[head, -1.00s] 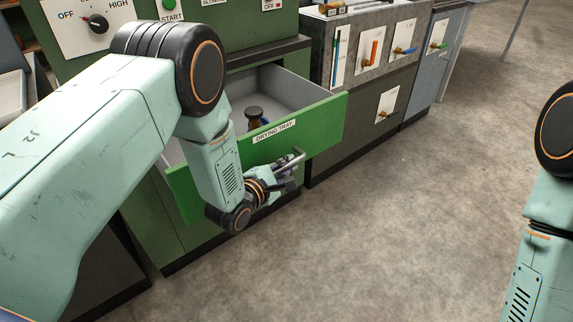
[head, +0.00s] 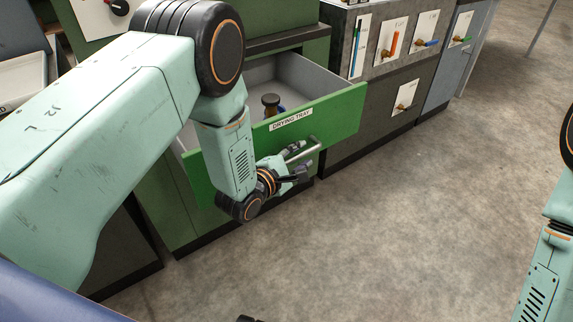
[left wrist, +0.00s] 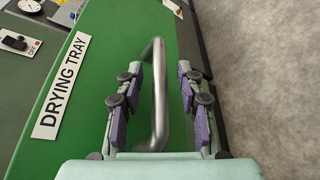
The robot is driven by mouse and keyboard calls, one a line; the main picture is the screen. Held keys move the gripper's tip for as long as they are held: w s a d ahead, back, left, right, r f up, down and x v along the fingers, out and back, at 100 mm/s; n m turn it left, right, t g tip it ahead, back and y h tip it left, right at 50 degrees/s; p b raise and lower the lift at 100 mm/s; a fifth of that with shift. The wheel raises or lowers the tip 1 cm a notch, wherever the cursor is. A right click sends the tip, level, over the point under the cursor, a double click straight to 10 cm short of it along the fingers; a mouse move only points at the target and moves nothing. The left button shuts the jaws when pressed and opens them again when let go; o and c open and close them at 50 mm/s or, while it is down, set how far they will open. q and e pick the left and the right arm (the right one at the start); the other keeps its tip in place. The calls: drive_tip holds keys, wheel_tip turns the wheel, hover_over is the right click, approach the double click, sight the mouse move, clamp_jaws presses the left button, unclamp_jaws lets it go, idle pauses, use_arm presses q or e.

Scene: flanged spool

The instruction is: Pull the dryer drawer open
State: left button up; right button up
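The green dryer drawer (head: 335,118), labelled DRYING TRAY, stands pulled out from the green cabinet, its grey inside showing. Its front also shows in the left wrist view (left wrist: 105,75). A metal bar handle (left wrist: 158,95) is on the front; part of it shows in the head view (head: 305,153). My left gripper (left wrist: 160,90) is open, its fingers apart on either side of the handle, with a visible gap to the bar on both sides. It is at the drawer front in the head view (head: 294,165). My right gripper is not in view; only part of that arm shows.
A small brown object with a dark top (head: 271,104) stands in the drawer, with something blue beside it. A dark grey cabinet (head: 375,125) with several coloured levers stands right of the dryer. The concrete floor (head: 400,230) in front is clear.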

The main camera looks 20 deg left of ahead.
use_arm(q)
drive_tip(key=v, duration=1.1)
drive_tip(key=s+a+f+m+g+y, duration=0.3)
drive_tip(key=s+f+m+g, duration=0.4)
drive_tip(key=s+f+m, duration=0.6)
drive_tip(key=s+a+f+m+g+y, duration=0.2)
drive_tip(key=s+m+g, duration=0.5)
drive_tip(key=s, duration=1.2)
drive_tip(key=shift+s+a+g+p, duration=0.15)
drive_tip(key=shift+a+g+p, duration=0.15)
drive_tip(key=shift+g, duration=0.1)
